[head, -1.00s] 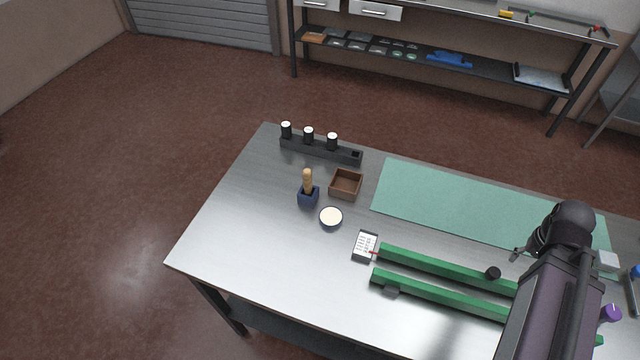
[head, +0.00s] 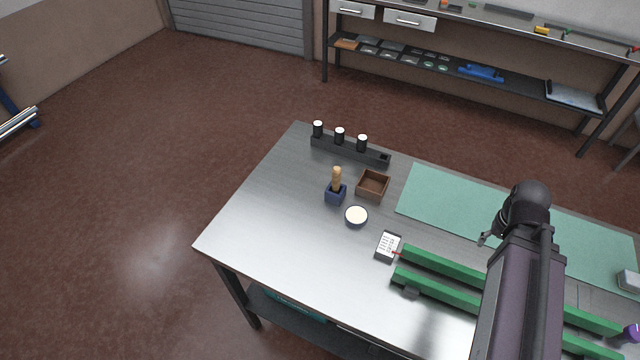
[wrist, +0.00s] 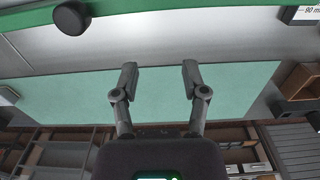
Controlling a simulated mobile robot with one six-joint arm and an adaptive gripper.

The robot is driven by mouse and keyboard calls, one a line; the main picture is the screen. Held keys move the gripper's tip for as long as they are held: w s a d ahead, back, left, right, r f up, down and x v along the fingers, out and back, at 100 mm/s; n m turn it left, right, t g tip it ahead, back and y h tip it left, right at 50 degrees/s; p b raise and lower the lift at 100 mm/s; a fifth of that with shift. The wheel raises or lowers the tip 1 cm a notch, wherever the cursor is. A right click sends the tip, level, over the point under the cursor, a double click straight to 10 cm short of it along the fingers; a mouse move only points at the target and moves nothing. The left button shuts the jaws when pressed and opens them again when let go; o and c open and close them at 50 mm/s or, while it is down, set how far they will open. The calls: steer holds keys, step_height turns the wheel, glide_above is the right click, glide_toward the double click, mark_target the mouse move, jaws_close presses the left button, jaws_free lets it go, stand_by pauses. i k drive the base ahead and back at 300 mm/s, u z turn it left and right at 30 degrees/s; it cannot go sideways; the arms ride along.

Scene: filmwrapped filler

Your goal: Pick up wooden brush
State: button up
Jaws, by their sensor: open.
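The wooden brush (head: 337,176) stands upright in a small dark blue holder (head: 335,194) on the left part of the metal table, in the head view. Only its tan handle shows; the lower end is hidden in the holder. My gripper (head: 484,239) is over the green mat, well to the right of the brush and apart from it. In the wrist view my gripper (wrist: 159,72) has its two fingers spread, with nothing between them. The brush does not show clearly in the wrist view.
Near the brush are a wooden box (head: 373,185), a round pale-topped dish (head: 356,216) and a dark rack (head: 350,151) with black, white-topped cylinders. A small white-faced device (head: 388,246) and green rails (head: 455,264) lie nearer. The table's left end (head: 245,225) is clear.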

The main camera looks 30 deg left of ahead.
mark_target(337, 170)
steer(key=u, duration=1.15)
steer(key=k, duration=0.95)
steer(key=i, duration=0.9)
